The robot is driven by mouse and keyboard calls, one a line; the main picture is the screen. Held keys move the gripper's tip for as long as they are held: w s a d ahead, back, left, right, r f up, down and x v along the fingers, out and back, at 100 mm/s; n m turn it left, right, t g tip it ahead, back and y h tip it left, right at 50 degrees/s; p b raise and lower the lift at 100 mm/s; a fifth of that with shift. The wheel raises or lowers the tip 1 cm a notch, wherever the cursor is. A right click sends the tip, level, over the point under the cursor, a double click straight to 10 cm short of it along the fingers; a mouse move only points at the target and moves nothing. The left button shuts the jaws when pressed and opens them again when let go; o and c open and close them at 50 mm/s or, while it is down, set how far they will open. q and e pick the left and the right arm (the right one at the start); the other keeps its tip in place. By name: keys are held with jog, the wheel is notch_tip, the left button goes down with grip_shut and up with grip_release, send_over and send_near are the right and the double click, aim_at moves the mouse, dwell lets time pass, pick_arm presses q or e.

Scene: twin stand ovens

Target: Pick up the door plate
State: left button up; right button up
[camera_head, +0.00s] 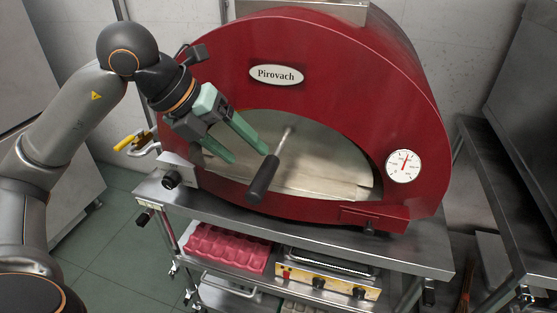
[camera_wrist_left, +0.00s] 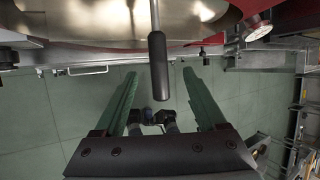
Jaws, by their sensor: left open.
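The door plate (camera_head: 325,165) is a shiny metal sheet in the arched mouth of the red oven (camera_head: 350,80). A rod with a black handle (camera_head: 262,180) sticks out from it. My left gripper (camera_head: 250,155) is open and empty, just above and left of the handle in the head view. In the left wrist view, the black handle (camera_wrist_left: 160,80) appears between the two green fingers, with space on both sides. The plate (camera_wrist_left: 95,22) fills the top of that view. I cannot tell the exact depth between fingers and handle. My right gripper is not in view.
The oven stands on a steel table (camera_head: 410,250). A pink egg-tray-like item (camera_head: 228,247) and an appliance with knobs (camera_head: 325,275) sit on the shelf below. A yellow-handled tool (camera_head: 130,141) is at the oven's left. Another steel stand (camera_head: 500,200) is at right.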

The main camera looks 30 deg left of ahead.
aim_at(260, 171)
pick_arm(q)
jog(key=x, duration=0.6)
jog(key=shift+s+d+f, duration=0.1)
jog(key=shift+s+f, duration=0.1)
jog(key=shift+f, duration=0.3)
grip_shut()
dwell(0.9)
jog(key=shift+r, duration=0.15)
